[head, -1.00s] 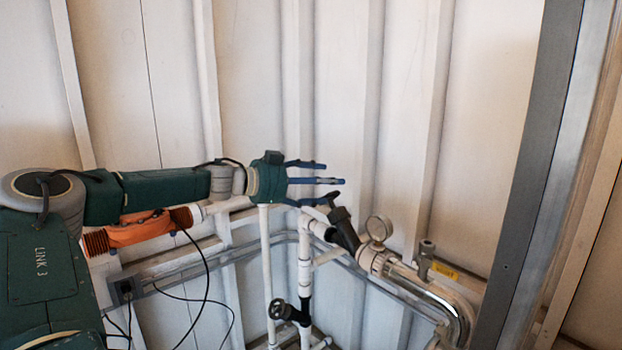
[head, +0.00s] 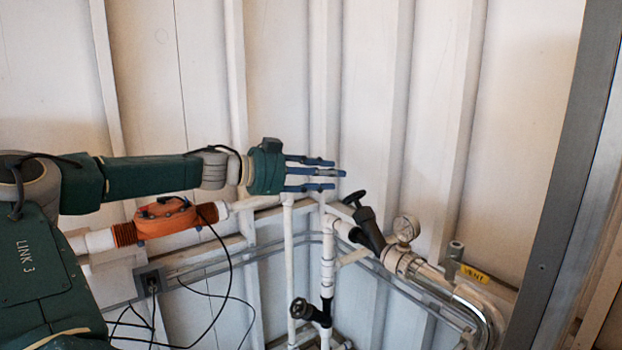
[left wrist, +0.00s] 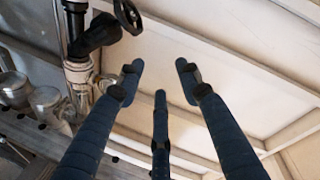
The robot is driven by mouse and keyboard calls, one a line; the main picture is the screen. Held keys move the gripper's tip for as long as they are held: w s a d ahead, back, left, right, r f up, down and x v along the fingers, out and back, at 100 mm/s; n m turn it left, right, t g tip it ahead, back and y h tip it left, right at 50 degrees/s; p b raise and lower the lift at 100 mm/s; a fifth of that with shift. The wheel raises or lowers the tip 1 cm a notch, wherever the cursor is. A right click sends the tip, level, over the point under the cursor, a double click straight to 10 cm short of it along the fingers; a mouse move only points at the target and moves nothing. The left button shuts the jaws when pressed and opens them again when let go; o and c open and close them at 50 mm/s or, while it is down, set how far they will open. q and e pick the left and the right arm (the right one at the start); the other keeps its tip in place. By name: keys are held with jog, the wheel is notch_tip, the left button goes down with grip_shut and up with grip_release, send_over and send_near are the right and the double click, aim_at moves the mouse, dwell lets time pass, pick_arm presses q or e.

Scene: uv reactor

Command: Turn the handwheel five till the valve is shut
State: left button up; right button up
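Two black handwheels show in the head view, and no number is readable on either. The upper handwheel (head: 354,199) sits on a slanted black valve (head: 369,229) on the pipe; the lower handwheel (head: 299,307) is on a vertical pipe. My left gripper (head: 335,173) has three blue fingers, open and empty, pointing right. Its tips are up and left of the upper handwheel, apart from it in the picture. In the left wrist view a handwheel (left wrist: 127,15) is at the top edge, partly cut off, beyond the open fingers (left wrist: 158,76). My right gripper is not in view.
A pressure gauge (head: 406,228) and a chrome pipe with a yellow VENT label (head: 475,273) are to the right. An orange pipe unit (head: 166,218) with cables is below my left arm. A ribbed white wall stands behind; a grey post (head: 566,180) is at right.

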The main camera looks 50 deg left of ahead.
pick_arm(q)
jog(key=s, duration=0.1)
jog(key=s+r+b, duration=0.1)
jog(key=s, duration=0.2)
jog(key=shift+s+r+b, duration=0.25)
jog(key=shift+s+b, duration=0.05)
jog(key=shift+a, duration=0.1)
dwell(0.4)
jog(key=shift+c, duration=0.2)
